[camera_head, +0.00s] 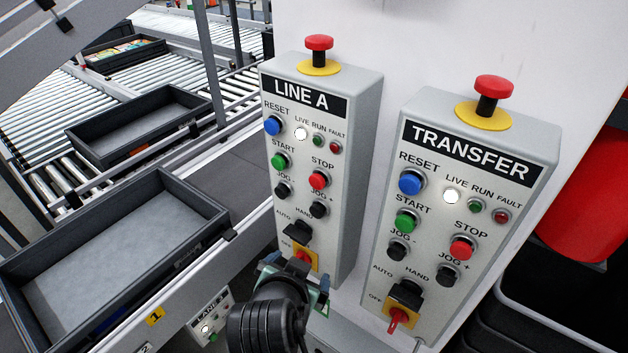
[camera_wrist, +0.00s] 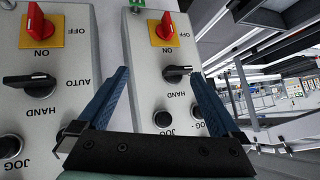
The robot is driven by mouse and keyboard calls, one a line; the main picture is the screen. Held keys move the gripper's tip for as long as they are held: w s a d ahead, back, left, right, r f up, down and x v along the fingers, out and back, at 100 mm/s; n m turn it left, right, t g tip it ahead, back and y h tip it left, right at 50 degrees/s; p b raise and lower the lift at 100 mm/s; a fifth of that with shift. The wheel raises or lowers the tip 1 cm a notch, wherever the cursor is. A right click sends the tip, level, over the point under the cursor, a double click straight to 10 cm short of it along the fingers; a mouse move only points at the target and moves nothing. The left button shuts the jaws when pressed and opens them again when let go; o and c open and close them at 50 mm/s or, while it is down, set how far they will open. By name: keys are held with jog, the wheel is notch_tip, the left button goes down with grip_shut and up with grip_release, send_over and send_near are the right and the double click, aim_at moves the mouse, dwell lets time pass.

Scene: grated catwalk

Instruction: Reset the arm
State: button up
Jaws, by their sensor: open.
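My gripper (camera_head: 293,277) is at the lower part of the LINE A control box (camera_head: 358,120), partly covering its red rotary switch (camera_head: 303,257). In the wrist view the gripper (camera_wrist: 159,75) is open with nothing between its blue fingers. The wrist picture is upside down. The LINE A black AUTO/HAND selector (camera_wrist: 177,73) shows between and beyond the fingers, with the red switch (camera_wrist: 165,26) above it in the picture. My gripper looks apart from the selector, but contact with the box is not clear.
The TRANSFER control box (camera_head: 545,150) stands close on the right. Both boxes have red mushroom buttons on top, such as the LINE A one (camera_head: 319,43). Grey trays (camera_head: 190,215) lie on roller conveyors (camera_head: 35,120) at left. A red rounded object (camera_head: 585,200) is at far right.

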notch_tip(320, 180, up, 32)
jog(key=w+d+n+t+y, duration=0.1)
jog(key=w+n+t, duration=0.15)
jog(key=t, duration=0.75)
jog(key=s+r+n+t, duration=0.1)
jog(key=s+r+t, duration=0.3)
jog(key=r, duration=0.6)
jog(key=s+d+r+n+t, duration=0.1)
jog(key=s+r+n+t, duration=0.1)
jog(key=s+r, duration=0.7)
jog(key=shift+s+d+r+t, duration=0.25)
jog(key=shift+r+t, duration=0.15)
jog(key=shift+t, duration=0.5)
jog(key=shift+w, duration=0.1)
